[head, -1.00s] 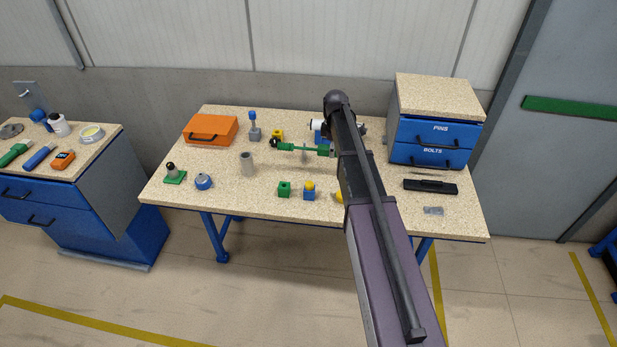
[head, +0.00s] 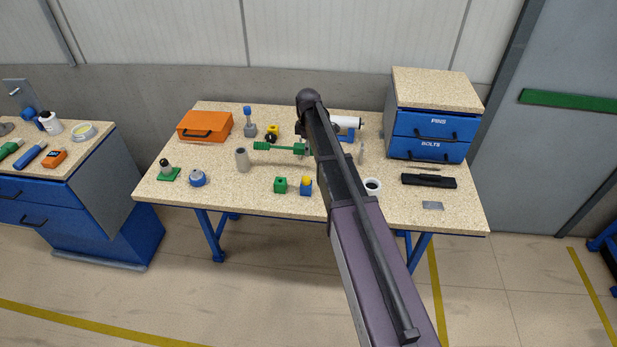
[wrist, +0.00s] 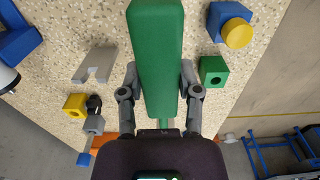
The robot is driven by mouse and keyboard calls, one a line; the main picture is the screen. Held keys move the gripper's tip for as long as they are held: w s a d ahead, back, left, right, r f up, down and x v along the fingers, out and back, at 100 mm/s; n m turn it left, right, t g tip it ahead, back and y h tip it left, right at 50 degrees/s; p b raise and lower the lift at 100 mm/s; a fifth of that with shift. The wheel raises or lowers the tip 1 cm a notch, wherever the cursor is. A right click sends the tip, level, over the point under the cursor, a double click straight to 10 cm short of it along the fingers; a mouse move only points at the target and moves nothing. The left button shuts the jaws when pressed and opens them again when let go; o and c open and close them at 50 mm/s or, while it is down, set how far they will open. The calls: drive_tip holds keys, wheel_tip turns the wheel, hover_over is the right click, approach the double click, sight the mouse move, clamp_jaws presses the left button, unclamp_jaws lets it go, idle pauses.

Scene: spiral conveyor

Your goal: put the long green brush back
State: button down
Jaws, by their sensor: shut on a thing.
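The long green brush (head: 280,147) is held in the air above the middle of the table, lying roughly level and crosswise in the head view. In the wrist view its thick green handle (wrist: 156,50) fills the space between my fingers. My gripper (wrist: 159,85) is shut on the handle, one finger on each side. The brush's far end is hidden in the wrist view. In the head view my arm hides most of my gripper.
The grey cup (head: 242,160) stands left of the brush. The green block (head: 280,185) and blue block with yellow top (head: 306,187) stand in front. A white ring (head: 372,187), orange case (head: 204,126) and drawer unit (head: 430,120) are around.

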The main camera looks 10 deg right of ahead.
drive_tip(key=b, duration=0.6)
hover_over(308, 174)
wheel_tip(308, 174, down, 6)
drive_tip(key=shift+s+f, duration=0.1)
idle(0.5)
drive_tip(key=shift+f+b, duration=1.9)
drive_tip(key=shift+b, duration=0.15)
drive_tip(key=shift+f, duration=0.1)
drive_tip(key=shift+c, duration=1.5)
unclamp_jaws()
drive_tip(key=shift+r, duration=0.2)
wheel_tip(308, 174, up, 12)
drive_tip(key=p, duration=1.2)
